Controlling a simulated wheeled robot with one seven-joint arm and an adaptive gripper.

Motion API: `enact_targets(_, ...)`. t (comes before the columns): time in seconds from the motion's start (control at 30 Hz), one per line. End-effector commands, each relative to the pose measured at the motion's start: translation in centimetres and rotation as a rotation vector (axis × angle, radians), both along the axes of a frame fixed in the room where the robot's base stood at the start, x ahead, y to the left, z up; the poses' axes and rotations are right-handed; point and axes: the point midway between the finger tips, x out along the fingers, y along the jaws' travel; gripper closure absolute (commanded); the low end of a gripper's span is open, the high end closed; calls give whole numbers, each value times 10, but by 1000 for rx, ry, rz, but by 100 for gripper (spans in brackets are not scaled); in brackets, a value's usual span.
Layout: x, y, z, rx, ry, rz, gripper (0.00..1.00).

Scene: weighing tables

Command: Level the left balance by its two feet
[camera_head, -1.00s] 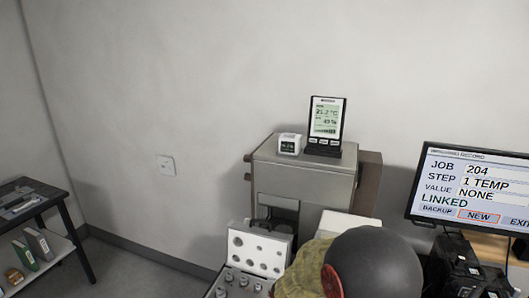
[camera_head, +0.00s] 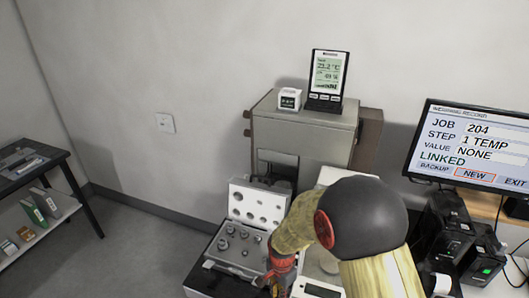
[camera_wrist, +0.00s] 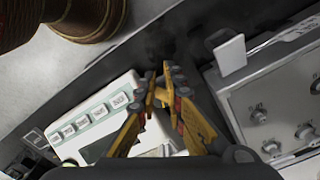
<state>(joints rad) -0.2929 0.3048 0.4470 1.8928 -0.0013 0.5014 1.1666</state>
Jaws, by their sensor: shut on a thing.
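The left balance shows in the wrist view as a white body with a row of keys (camera_wrist: 92,122) at lower left. In the head view only parts of its pale body (camera_head: 318,290) show beside and behind my arm. My gripper (camera_wrist: 158,88) has yellow fingers closed together at the balance's corner, by the dark gap beside the body. They are shut on a small dark foot there, mostly hidden by the fingertips. The second foot and the level bubble cannot be made out. In the head view my fingertips are hidden.
An open weight case (camera_head: 238,250) with several weights stands close left of the balance; it also fills the right of the wrist view (camera_wrist: 230,100). A grey cabinet (camera_head: 300,130) carries a climate display (camera_head: 325,80). A monitor (camera_head: 470,150) and black devices are at right.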

Motion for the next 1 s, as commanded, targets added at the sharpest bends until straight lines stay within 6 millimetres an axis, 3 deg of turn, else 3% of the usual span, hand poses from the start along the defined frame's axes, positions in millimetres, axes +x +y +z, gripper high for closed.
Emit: enact_targets(1.0,6,11,2,2,-4,2,100)
